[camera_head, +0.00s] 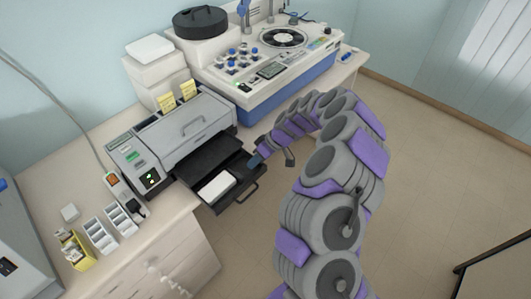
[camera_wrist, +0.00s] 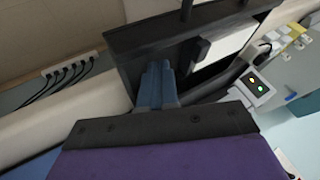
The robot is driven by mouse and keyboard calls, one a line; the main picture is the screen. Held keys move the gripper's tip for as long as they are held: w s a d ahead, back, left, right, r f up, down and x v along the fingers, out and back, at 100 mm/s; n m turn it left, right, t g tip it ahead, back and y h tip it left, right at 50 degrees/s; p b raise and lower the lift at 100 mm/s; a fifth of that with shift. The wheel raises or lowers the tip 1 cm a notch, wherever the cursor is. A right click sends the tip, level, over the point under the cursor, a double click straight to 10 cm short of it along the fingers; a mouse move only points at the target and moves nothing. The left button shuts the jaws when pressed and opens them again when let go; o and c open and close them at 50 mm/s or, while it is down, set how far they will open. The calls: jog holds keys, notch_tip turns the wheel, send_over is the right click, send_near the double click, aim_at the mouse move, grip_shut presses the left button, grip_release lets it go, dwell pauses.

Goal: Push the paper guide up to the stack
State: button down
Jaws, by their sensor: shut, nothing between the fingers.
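The printer (camera_head: 190,130) has its dark paper tray (camera_head: 247,197) pulled out at the front. A white paper stack (camera_head: 216,187) lies in the tray. My gripper (camera_head: 256,161) is shut and empty, at the tray's right side, apart from the stack. In the wrist view my shut blue-grey fingers (camera_wrist: 158,82) point into the dark tray (camera_wrist: 135,45), with the white stack (camera_wrist: 232,42) to their right. A small dark upright piece (camera_wrist: 199,51) beside the stack looks like the paper guide. Contact between fingers and guide cannot be told.
The printer stands on a pale counter (camera_head: 75,185). A blue-and-white machine (camera_head: 270,70) stands behind to the right. White racks (camera_head: 110,228) and a yellow holder (camera_head: 74,250) are at the counter's left front. The floor right of the counter is clear.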

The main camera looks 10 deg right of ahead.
aim_at(240, 175)
jog(key=shift+s+a+r, duration=0.1)
jog(key=shift+s+a, duration=0.25)
jog(key=shift+a, duration=0.2)
jog(key=shift+s+a+r, duration=0.1)
jog(key=shift+s+a, duration=0.2)
jog(key=shift+a, duration=0.2)
jog(key=shift+s+a+f, duration=0.1)
jog(key=shift+s+a, duration=0.1)
jog(key=shift+s, duration=0.1)
jog(key=shift+s+d, duration=0.25)
jog(key=shift+a, duration=0.1)
jog(key=shift+a, duration=0.5)
jog(key=shift+s+a+f+b, duration=0.1)
jog(key=shift+a+b, duration=0.1)
jog(key=shift+b, duration=0.2)
jog(key=shift+s+b, duration=0.25)
jog(key=shift+b, duration=0.05)
jog(key=shift+d, duration=0.15)
jog(key=shift+w, duration=0.15)
